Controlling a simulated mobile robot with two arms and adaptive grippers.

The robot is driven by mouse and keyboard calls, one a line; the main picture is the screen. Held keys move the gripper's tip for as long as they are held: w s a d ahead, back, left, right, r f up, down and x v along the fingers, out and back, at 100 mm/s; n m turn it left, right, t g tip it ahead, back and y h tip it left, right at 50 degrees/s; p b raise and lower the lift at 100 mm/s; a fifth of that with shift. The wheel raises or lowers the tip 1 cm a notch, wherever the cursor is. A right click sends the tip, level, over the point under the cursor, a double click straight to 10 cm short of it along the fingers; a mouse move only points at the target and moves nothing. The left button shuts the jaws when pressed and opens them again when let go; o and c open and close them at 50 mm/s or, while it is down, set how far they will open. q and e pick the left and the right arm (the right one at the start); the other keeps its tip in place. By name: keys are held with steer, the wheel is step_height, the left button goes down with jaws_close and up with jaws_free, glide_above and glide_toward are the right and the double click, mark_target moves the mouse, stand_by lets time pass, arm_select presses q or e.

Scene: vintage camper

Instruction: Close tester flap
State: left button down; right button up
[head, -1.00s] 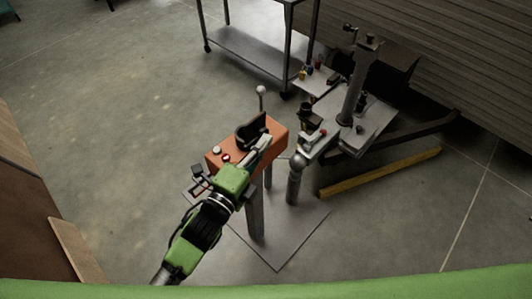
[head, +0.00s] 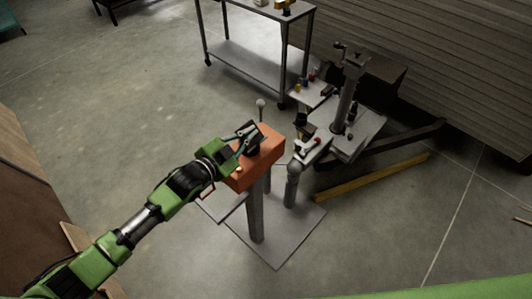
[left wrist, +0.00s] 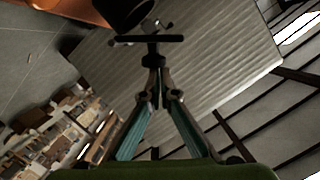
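The tester is an orange box (head: 258,166) on a grey post in the head view. A black part (head: 270,143), apparently its flap, stands up on the box top; its exact angle is unclear. My left gripper (head: 246,134) is at the left side of this black part, above the box. I cannot tell whether they touch. The orange box (left wrist: 70,12) and a dark rounded part (left wrist: 130,10) show at the top edge there. My right gripper is out of view.
A thin post with a pale ball (head: 261,103) rises behind the box. The trailer hitch with its jack (head: 347,95) stands to the right, a grey cart (head: 245,50) behind. A yellow beam (head: 372,177) lies on the floor. Floor at left is open.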

mark_target(253, 123)
arm_select(q)
steer(key=shift+w+a+f+n+g+b, duration=0.35)
steer(key=shift+w+a+n, duration=0.1)
steer(key=shift+n, duration=0.25)
steer(key=shift+w+a+f+n+g+h+b, duration=0.25)
steer(key=shift+w+a+n+g+h+b, duration=0.15)
steer(key=shift+n+b, duration=0.5)
steer(key=shift+w+a+f+b, duration=0.2)
steer(key=shift+w+f+b, duration=0.15)
steer(key=shift+b, duration=0.15)
steer(key=shift+w+a, duration=0.15)
steer(key=shift+a, duration=0.05)
steer(key=shift+b, duration=0.3)
steer(key=shift+r, duration=0.1)
